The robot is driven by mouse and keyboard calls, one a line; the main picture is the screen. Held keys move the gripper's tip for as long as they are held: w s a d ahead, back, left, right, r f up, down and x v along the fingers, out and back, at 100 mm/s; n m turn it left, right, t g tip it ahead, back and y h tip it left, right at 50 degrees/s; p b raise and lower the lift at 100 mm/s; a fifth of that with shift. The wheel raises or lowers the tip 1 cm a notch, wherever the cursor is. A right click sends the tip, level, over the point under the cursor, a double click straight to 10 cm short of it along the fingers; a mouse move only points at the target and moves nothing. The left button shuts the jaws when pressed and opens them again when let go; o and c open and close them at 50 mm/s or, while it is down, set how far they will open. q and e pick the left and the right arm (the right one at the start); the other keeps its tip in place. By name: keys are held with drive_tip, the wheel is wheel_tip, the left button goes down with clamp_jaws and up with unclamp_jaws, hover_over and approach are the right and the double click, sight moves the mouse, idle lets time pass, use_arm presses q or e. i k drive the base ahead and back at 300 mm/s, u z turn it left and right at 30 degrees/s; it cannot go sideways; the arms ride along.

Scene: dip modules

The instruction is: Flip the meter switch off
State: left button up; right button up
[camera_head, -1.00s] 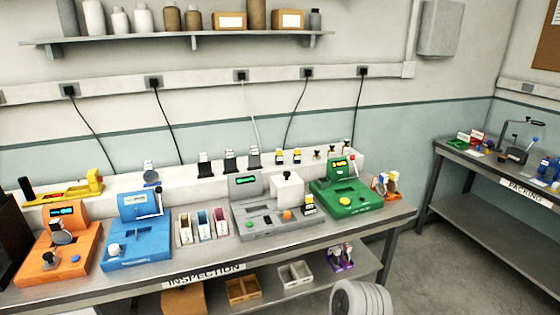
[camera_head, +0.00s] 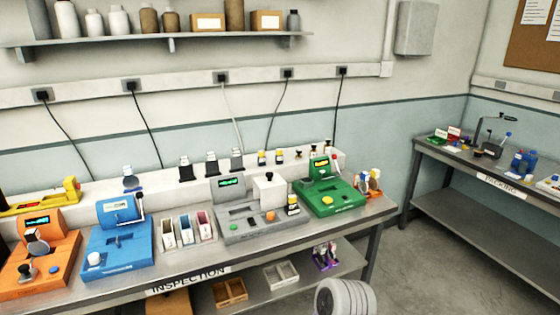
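Several bench devices with small lit displays stand on the inspection bench: an orange one (camera_head: 60,262), a blue one (camera_head: 128,252), a grey one (camera_head: 258,232) and a green one (camera_head: 333,203). I cannot tell which is the meter. The grey device has a white block on top and an orange knob (camera_head: 270,216). The green device has a yellow round button (camera_head: 328,200). The blue device has a white knob (camera_head: 95,259) and a dark lever. Switch positions are too small to tell.
Narrow bins (camera_head: 187,232) stand between the blue and grey devices. A white ledge runs behind them with small holders, and cords hang from the wall strip (camera_head: 190,83). Trays (camera_head: 281,276) sit on the lower shelf. A packing table (camera_head: 480,170) stands at right, with clear floor before it.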

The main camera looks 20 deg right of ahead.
sight(251, 222)
drive_tip(key=u, duration=0.55)
drive_tip(key=k, duration=1.3)
drive_tip(key=u, duration=0.3)
drive_tip(key=i, duration=0.15)
drive_tip(key=z, duration=1)
drive_tip(key=i, duration=1.75)
drive_tip(key=u, duration=0.6)
